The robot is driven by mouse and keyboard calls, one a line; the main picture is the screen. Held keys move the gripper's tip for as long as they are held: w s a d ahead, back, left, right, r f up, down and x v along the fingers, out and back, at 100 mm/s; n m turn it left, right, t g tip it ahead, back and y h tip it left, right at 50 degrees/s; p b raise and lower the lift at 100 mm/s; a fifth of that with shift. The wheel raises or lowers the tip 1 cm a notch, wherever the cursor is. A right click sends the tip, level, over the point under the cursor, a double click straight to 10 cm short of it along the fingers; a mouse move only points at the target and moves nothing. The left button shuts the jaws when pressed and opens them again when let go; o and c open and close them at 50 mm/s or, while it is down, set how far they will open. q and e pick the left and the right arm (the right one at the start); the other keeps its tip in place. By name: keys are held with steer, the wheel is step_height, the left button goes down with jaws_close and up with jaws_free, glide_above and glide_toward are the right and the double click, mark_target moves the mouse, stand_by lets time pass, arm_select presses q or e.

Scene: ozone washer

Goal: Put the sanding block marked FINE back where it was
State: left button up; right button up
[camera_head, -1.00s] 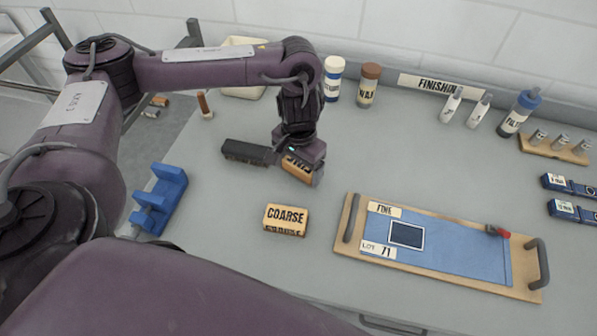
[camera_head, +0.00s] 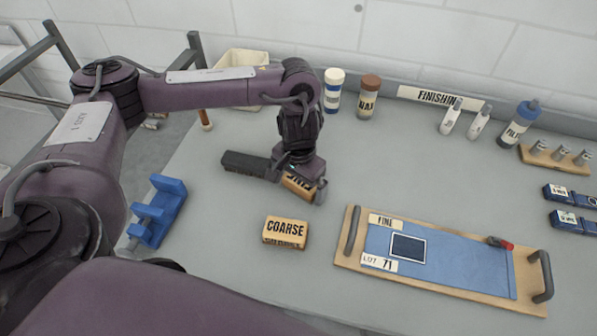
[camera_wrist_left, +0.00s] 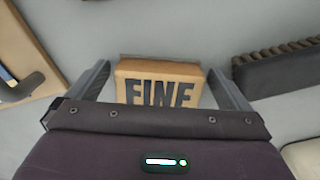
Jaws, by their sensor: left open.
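The tan sanding block marked FINE (camera_head: 298,187) is on the grey bench, partly hidden by my left gripper in the head view. In the left wrist view the block (camera_wrist_left: 160,84) lies between the two fingers, its lettering facing the camera. My left gripper (camera_wrist_left: 159,90) is open around it, with a small gap on each side. A second tan block marked COARSE (camera_head: 286,232) sits nearer the front edge. A wooden tray (camera_head: 345,253) with a blue mat (camera_head: 455,262) carries a FINE label, a LOT 71 label and a white-outlined dark rectangle (camera_head: 408,247). My right gripper is not in view.
A dark ridged bar (camera_head: 245,163) lies just left of my gripper; it also shows in the wrist view (camera_wrist_left: 280,68). A blue stand (camera_head: 158,210) is at left. Bottles (camera_head: 368,97) stand along the back. Bare bench lies between COARSE and the tray.

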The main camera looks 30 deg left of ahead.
mark_target(299, 182)
arm_select(q)
step_height(299, 182, up, 12)
steer(key=p, duration=0.3)
stand_by(0.5)
